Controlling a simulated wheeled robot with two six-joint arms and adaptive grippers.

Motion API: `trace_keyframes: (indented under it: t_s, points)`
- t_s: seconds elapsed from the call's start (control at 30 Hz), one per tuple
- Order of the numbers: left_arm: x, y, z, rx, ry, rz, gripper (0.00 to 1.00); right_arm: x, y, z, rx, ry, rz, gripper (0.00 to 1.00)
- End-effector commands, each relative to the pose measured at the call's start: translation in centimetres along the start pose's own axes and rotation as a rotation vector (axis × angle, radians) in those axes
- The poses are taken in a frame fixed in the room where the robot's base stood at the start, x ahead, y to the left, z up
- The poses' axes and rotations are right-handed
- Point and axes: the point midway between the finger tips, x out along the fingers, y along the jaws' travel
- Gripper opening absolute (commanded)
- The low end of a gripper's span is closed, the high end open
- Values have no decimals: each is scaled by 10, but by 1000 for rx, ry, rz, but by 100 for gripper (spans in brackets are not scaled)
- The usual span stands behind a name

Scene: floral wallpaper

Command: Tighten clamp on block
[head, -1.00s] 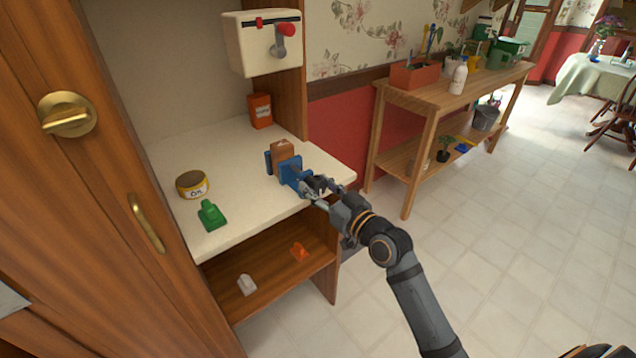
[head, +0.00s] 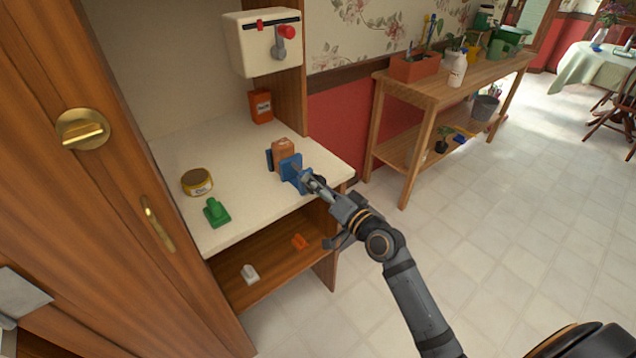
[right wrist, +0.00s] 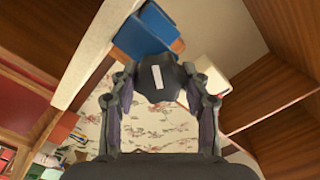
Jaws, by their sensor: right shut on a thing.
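A blue clamp (head: 293,171) stands on the cream counter (head: 240,205), its jaws on either side of a brown block (head: 283,152). The clamp also shows in the right wrist view (right wrist: 150,28), with part of the block (right wrist: 178,46) beside it. My right gripper (head: 309,182) is at the clamp's near side. In the right wrist view its fingers (right wrist: 160,84) are shut on the clamp's dark knob (right wrist: 157,78), which has a white stripe. Any gap between the jaws and block is too small to tell. My left gripper is not in view.
A yellow tin (head: 197,183) and a green object (head: 215,212) stand left on the counter. An orange box (head: 260,106) is at the back, below a white wall unit (head: 262,44). Small items lie on the lower shelf (head: 270,275). A wooden bench (head: 450,92) stands to the right.

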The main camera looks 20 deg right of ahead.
Motion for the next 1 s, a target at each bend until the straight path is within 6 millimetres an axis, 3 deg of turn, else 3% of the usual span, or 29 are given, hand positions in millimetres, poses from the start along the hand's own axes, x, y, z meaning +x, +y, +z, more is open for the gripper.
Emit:
trace_keyframes:
  t_s: [0.57, 0.6, 0.7, 0.77, 1.0]
  points:
    - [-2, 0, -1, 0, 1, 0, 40, 0, 1, 0, 30, -1, 1, 15]
    - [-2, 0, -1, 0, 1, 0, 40, 0, 1, 1, 30, -1, 1, 51]
    - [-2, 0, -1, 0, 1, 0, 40, 0, 0, 0, 30, -1, 1, 64]
    - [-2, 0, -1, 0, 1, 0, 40, 0, 0, 0, 30, -1, 1, 70]
    - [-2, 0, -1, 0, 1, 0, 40, 0, 0, 0, 29, 0, 0, 70]
